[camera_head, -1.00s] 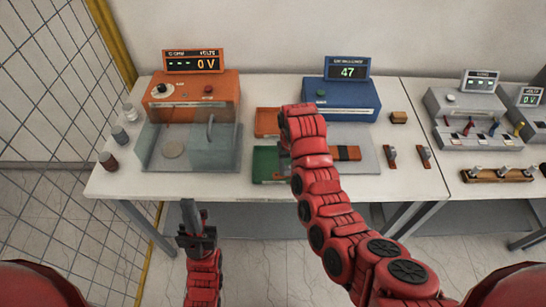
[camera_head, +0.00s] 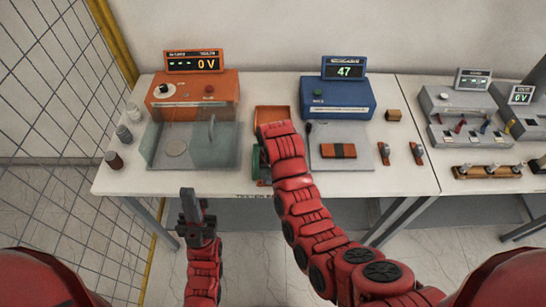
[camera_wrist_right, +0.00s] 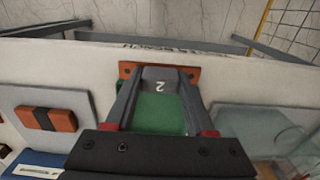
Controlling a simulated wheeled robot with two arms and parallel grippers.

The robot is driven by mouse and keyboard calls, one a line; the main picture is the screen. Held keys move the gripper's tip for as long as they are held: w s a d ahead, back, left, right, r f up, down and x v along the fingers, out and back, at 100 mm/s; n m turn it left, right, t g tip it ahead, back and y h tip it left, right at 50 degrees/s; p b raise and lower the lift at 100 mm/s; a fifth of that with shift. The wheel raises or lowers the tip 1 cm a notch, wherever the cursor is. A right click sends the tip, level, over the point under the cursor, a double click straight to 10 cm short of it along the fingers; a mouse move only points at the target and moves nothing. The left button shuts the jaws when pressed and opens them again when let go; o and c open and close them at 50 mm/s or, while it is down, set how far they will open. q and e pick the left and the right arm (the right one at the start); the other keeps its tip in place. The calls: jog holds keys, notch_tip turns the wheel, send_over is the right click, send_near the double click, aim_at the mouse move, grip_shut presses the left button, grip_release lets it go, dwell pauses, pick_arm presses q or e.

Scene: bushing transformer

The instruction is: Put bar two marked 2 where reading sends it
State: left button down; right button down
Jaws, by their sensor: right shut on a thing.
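The bar marked 2 (camera_wrist_right: 160,77) has orange ends and a grey middle with a white 2, upside down in the right wrist view. My right gripper (camera_wrist_right: 160,90) is shut on it, over the green tray (camera_wrist_right: 160,115). In the head view my right arm hides this gripper and bar; part of the green tray (camera_head: 263,167) shows beside the arm. Another orange bar with a dark band (camera_head: 338,151) lies on the grey plate (camera_head: 372,158) of the blue meter (camera_head: 337,98), whose display reads 47. My left gripper (camera_head: 197,205) is empty before the table; its finger gap is unclear.
An orange tray (camera_head: 272,114) lies behind the green one. The orange tester (camera_head: 193,95), reading 0 V, has a clear guard (camera_head: 222,145) at left. Small clamps (camera_head: 416,153) lie right of the plate. A grey console (camera_head: 460,113) stands on the right table. Mesh fence borders the left.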

jog(key=w, duration=0.2)
jog(key=w+b, duration=0.1)
jog(key=w, duration=0.1)
jog(key=w+f+b, duration=0.1)
jog(key=w, duration=0.1)
jog(key=shift+w, duration=0.15)
jog(key=w+b, duration=0.2)
jog(key=b, duration=0.2)
jog(key=w+f+b, duration=0.1)
jog(key=w+b, duration=0.1)
jog(key=b, duration=0.3)
jog(key=shift+w+f, duration=0.1)
jog(key=shift+w, duration=0.05)
jog(key=shift+w+r+b, duration=0.2)
jog(key=shift+r+b, duration=0.15)
jog(key=shift+b, duration=0.6)
jog(key=f+b, duration=0.1)
jog(key=b, duration=0.1)
jog(key=f+b, duration=0.2)
jog(key=shift+w+a, duration=0.1)
jog(key=shift+w, duration=0.1)
jog(key=shift+f+b, duration=0.3)
jog(key=shift+b, duration=0.05)
jog(key=shift+r, duration=0.15)
